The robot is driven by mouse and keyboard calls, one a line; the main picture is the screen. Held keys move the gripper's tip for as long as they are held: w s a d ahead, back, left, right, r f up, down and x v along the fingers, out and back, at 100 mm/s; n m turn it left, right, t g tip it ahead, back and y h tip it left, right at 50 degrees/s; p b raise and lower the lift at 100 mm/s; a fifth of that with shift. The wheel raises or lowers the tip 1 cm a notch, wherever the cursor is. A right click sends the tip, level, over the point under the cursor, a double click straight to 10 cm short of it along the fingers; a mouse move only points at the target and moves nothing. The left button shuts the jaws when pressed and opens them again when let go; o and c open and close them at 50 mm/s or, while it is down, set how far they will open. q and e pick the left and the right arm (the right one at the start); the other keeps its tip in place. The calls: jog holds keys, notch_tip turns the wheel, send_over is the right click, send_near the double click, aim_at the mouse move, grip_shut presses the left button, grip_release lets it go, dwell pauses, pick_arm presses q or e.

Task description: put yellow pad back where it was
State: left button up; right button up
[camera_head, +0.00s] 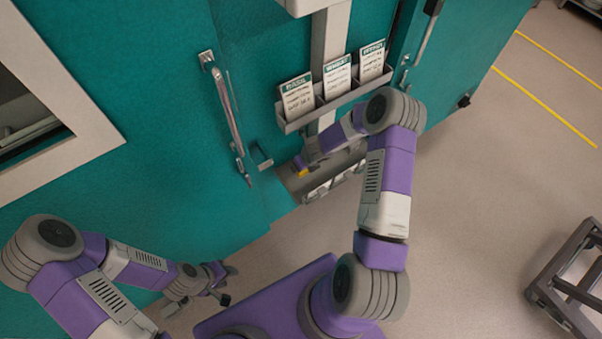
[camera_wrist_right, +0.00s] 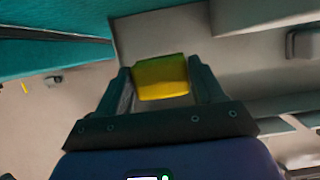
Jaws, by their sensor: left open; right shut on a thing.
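The yellow pad (camera_wrist_right: 161,80) is held between the fingers of my right gripper (camera_wrist_right: 160,88) in the right wrist view. In the head view, the yellow pad (camera_head: 302,171) shows as a small patch at my right gripper (camera_head: 306,166), by the grey lower shelf (camera_head: 288,181) below the card rack. I cannot tell whether the pad touches the shelf. My left gripper (camera_head: 222,284) is open and empty at the lower left, in front of the teal chamber and away from the pad.
A rack (camera_head: 283,122) on a grey post holds three cards. A teal chamber door with a long handle (camera_head: 228,115) stands left of it, and another teal chamber stands right. A dark metal frame (camera_head: 560,268) stands at far right. Floor between is clear.

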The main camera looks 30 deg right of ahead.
jog(key=shift+w+f, duration=0.1)
jog(key=shift+f, duration=0.4)
notch_tip(320, 180, down, 4)
jog(key=b, duration=0.4)
jog(key=shift+f, duration=0.4)
jog(key=shift+w, duration=0.2)
jog(key=shift+c, duration=0.3)
jog(key=o, duration=1)
jog(key=shift+r, duration=0.1)
jog(key=shift+r, duration=0.1)
